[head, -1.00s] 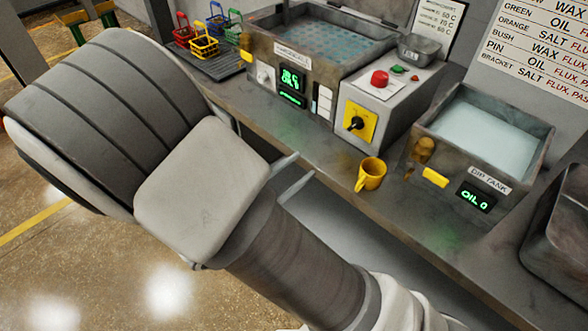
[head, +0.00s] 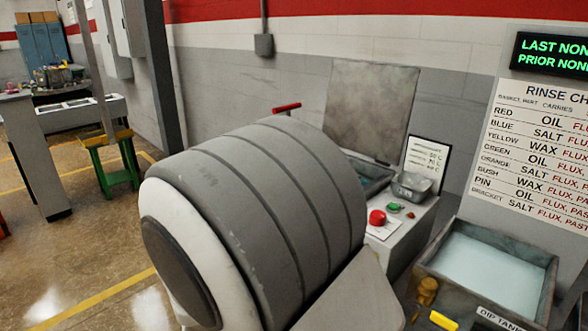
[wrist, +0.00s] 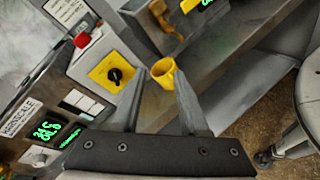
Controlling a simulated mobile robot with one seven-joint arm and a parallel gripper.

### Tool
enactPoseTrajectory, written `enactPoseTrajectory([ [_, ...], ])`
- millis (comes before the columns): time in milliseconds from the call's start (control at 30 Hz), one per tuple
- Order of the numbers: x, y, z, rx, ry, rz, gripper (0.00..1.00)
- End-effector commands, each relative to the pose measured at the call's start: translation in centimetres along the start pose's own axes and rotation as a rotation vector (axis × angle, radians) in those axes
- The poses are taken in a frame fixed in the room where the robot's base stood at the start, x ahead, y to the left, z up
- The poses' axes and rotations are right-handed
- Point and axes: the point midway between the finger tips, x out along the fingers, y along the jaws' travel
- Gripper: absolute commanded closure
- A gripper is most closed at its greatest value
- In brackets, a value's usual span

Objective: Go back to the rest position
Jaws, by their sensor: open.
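My gripper (wrist: 158,88) is open in the wrist view, with its two pale fingers apart. A yellow mug (wrist: 164,74) shows between and beyond the fingertips, near the bench edge; I cannot tell the exact gap. In the head view my large arm link covers the middle, and my gripper and the mug are out of sight.
The control box with its yellow switch plate (wrist: 112,73) and red button (head: 377,217) stands on the bench. The dip tank (head: 490,268) is at the right, and a raised lid (head: 369,108) at the back. Open floor (head: 90,235) lies left.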

Motion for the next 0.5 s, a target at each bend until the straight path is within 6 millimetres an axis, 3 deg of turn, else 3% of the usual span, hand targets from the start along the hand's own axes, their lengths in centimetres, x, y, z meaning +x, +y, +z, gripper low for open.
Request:
enactPoseTrajectory([
  [33, 0.8, -0.1, 1.7, 0.054, 0.016, -0.096, 0.56],
  [200, 2.1, -1.8, 5.5, 0.217, 0.078, -0.377, 0.56],
  [500, 1.7, -3.4, 10.6, 0.577, 0.237, -0.775, 0.56],
])
